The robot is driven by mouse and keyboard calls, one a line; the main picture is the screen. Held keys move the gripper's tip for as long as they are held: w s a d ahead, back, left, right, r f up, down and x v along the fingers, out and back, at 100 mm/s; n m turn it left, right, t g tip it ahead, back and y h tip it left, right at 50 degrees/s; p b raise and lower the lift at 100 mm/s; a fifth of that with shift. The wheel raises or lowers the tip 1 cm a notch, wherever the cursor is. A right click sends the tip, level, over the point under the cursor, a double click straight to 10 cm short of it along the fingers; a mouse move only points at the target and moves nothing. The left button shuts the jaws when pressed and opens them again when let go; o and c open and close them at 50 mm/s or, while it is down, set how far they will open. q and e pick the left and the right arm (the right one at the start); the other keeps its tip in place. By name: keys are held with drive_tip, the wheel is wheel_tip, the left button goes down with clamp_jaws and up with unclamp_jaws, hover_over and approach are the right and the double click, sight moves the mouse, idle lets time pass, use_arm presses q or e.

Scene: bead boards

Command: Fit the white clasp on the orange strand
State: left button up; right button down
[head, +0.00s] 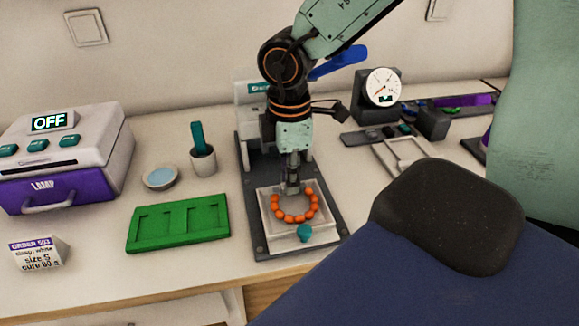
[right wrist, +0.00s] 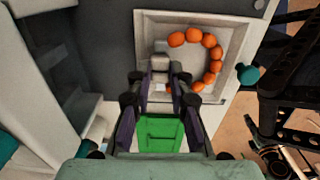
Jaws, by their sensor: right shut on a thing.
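The orange strand (head: 290,218) lies as an open ring of round beads in a pale square tray (head: 268,233) on a dark grey board. In the right wrist view the strand (right wrist: 208,41) curves to the right, with its gap to the left. My right gripper (head: 291,187) points down over the tray's far side, at that gap. In the right wrist view its fingers (right wrist: 160,78) are shut on a small pale piece, which looks like the white clasp (right wrist: 160,62). Whether the clasp touches the strand ends cannot be told. My left gripper is not seen.
A teal knob (head: 304,232) is at the tray's near edge. A green tray (head: 178,224), a cup (head: 203,163), a small dish (head: 160,178) and a lamp box (head: 65,160) reading OFF stand left. A dial gauge (head: 383,86) stands back right.

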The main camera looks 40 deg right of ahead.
drive_tip(key=c, duration=1.1)
unclamp_jaws()
drive_tip(key=shift+c, duration=0.2)
drive_tip(key=o, duration=0.3)
drive_tip(key=shift+r, duration=0.15)
